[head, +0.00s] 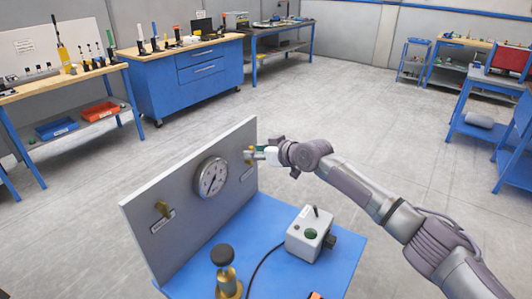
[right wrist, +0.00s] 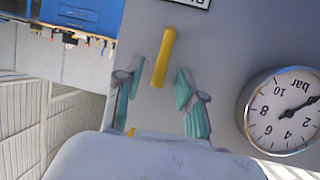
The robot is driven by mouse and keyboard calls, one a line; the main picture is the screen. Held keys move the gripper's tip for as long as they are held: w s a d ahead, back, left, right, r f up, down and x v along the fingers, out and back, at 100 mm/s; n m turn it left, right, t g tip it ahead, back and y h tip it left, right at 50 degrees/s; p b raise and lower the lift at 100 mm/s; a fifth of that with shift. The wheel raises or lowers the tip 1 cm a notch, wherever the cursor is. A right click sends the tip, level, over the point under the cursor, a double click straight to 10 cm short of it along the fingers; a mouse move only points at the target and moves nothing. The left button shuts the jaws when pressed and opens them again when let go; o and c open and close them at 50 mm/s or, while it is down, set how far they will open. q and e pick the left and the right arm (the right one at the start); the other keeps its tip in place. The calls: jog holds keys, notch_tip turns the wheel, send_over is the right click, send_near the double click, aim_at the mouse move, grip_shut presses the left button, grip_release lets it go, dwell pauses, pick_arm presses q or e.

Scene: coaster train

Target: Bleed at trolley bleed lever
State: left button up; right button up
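The trolley's upright grey panel (head: 140,200) carries a round pressure gauge (head: 210,177) and a brass lever at each side. The right-hand lever (head: 250,153) is at my right gripper (head: 263,154). In the right wrist view this lever is a slim yellow bar (right wrist: 164,57), slightly tilted. My right gripper (right wrist: 157,88) is open there, its green-padded fingers on either side of the bar's near end, with gaps showing. A label is cut off above the bar. The left-hand lever (head: 162,209) has a label below it. My left gripper is not in view.
The blue trolley top (head: 262,213) holds a grey box with a green button (head: 310,233), a cable and a brass valve with a black knob (head: 226,270). Workbenches with tools (head: 205,65) line the back and left. Blue shelving stands at right. The floor between is clear.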

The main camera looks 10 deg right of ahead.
jog(key=v, duration=1.1)
jog(key=shift+s+d, duration=0.2)
jog(key=shift+d, duration=0.1)
